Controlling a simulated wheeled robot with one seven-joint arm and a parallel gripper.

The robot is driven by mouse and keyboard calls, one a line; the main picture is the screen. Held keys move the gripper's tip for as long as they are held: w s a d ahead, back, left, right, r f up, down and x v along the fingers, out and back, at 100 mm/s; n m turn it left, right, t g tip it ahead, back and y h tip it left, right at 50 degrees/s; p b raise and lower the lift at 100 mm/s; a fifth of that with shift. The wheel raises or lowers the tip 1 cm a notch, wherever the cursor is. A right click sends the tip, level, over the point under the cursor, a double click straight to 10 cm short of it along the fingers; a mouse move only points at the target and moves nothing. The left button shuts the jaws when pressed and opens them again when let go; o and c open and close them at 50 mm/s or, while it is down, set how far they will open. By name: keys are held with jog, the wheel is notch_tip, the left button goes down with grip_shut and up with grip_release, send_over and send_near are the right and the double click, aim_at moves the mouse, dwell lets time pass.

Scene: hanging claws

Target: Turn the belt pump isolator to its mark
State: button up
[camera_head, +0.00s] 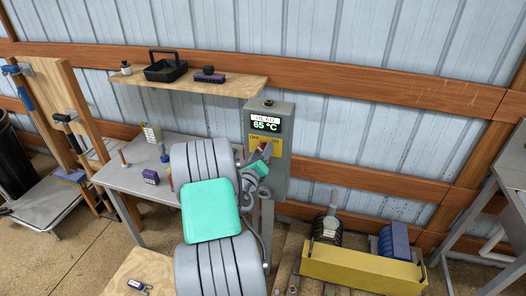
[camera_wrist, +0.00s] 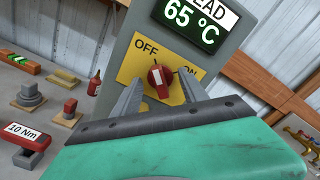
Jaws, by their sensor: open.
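The isolator is a red rotary knob (camera_wrist: 160,83) with a light pointer line, on a yellow plate (camera_wrist: 138,62) marked OFF at left and ON at right. Its pointer stands roughly upright in the wrist view, between the two words. The plate sits on a grey box (camera_head: 284,150) whose screen (camera_head: 265,122) reads 65 °C. My gripper (camera_wrist: 160,92) is open, with one finger on each side of the knob. Whether the fingers touch it I cannot tell. In the head view my gripper (camera_head: 264,155) is at the box front and partly covers the plate.
A wooden shelf (camera_head: 225,86) with a black tray (camera_head: 166,70) and a brush (camera_head: 209,77) is up and left of the box. A grey table (camera_head: 130,178) with small items stands at left. A yellow bin (camera_head: 362,268) is low at right.

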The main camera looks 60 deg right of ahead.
aim_at(262, 151)
jog(key=shift+s+a+f+b, duration=0.15)
jog(key=shift+a+b, duration=0.1)
jog(key=shift+a, duration=0.65)
jog(key=shift+s+a+r+b, duration=0.1)
jog(key=shift+a+b, duration=0.15)
jog(key=shift+a, duration=0.65)
jog(key=shift+s+a, duration=0.2)
jog(key=shift+a, duration=0.95)
